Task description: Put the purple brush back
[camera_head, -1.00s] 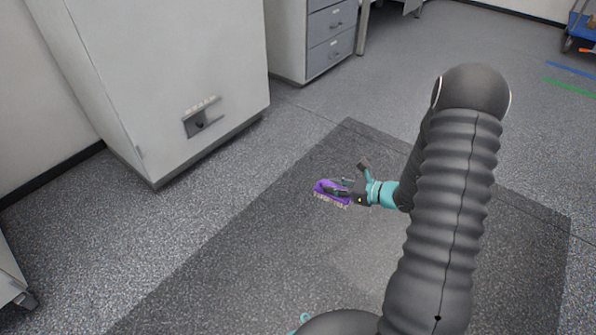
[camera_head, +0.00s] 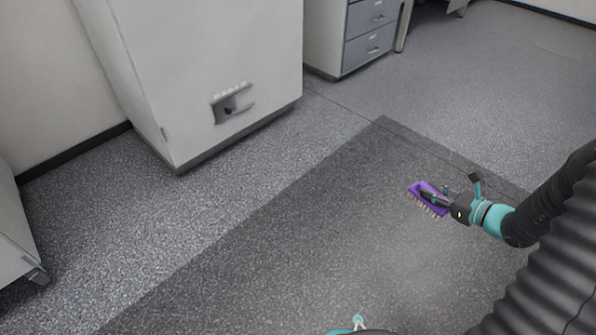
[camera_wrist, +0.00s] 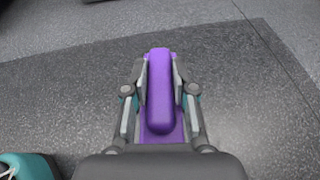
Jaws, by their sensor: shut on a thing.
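The purple brush (camera_head: 428,198) is at the right of the head view, with its pale bristles facing down. My gripper (camera_head: 432,196) is shut on it and holds it in the air over the dark floor mat. In the wrist view the brush (camera_wrist: 159,95) lies lengthwise between the two fingers of my gripper (camera_wrist: 160,90), which press on both sides of its handle. A holder or storage place for the brush does not show clearly in either view.
A tall pale cabinet (camera_head: 205,60) with a recessed handle (camera_head: 231,105) stands at the upper left. A grey drawer unit (camera_head: 368,40) stands behind it. Another pale unit (camera_head: 12,235) is at the left edge. The dark mat (camera_head: 270,240) and the floor between are clear.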

